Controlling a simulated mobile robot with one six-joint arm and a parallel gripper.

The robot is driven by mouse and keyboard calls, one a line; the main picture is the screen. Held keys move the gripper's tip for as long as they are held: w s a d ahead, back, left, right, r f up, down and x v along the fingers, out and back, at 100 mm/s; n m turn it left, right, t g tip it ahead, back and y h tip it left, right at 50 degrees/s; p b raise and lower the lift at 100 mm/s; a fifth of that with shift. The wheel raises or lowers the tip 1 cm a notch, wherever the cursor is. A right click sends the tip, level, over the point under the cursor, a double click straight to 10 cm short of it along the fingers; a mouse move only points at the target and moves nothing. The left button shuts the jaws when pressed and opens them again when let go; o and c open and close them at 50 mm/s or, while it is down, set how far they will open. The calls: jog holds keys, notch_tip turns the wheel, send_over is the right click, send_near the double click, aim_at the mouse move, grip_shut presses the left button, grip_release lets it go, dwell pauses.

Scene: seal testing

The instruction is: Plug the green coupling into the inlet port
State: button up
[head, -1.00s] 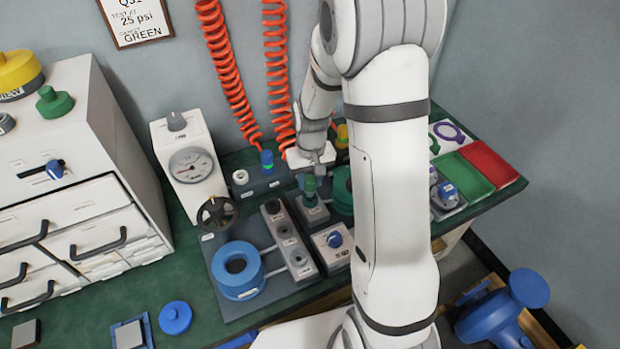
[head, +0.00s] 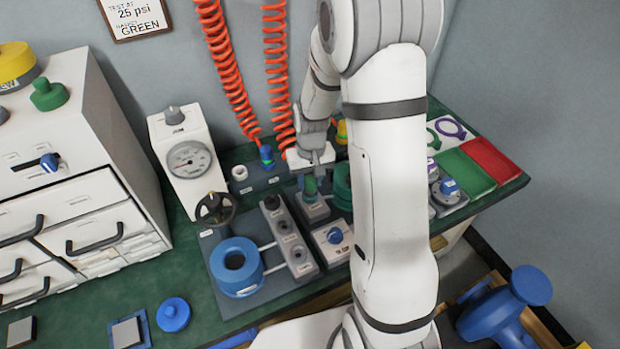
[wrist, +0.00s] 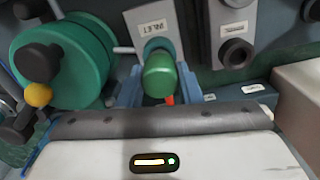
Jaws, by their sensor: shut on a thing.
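My gripper (wrist: 160,88) is shut on the green coupling (wrist: 159,74), which sits between its two bluish fingers in the wrist view. The plate marked INLET (wrist: 153,27) lies just beyond the coupling, with a teal round part (wrist: 155,46) at the coupling's far end. In the head view my gripper (head: 311,172) points down, with the green coupling (head: 311,186) under it, over the small grey inlet block (head: 314,209). The coupling and the port line up closely. The contact between them is hidden, so I cannot tell how deep the coupling sits.
A dark green drum (wrist: 75,60) with a yellow knob (wrist: 38,95) stands close on the left in the wrist view. A grey port block (wrist: 236,50) stands to the right. A gauge box (head: 187,160), handwheel (head: 215,209) and blue ring (head: 236,265) stand left in the head view.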

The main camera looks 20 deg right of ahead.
jog(key=shift+f, duration=0.4)
jog(key=o, duration=1.1)
notch_tip(320, 180, up, 8)
jog(key=shift+f+p, duration=0.1)
jog(key=shift+p, duration=0.3)
jog(key=s+r+t+p, duration=0.1)
jog(key=s+r+p, duration=0.4)
jog(key=s+r, duration=0.4)
jog(key=s+r+t+p, duration=0.1)
jog(key=s+r+p, duration=0.4)
jog(key=s+r, duration=0.4)
notch_tip(320, 180, up, 5)
jog(key=shift+s+r+t, duration=0.2)
jog(key=shift+s+t, duration=0.1)
jog(key=shift+s, duration=0.1)
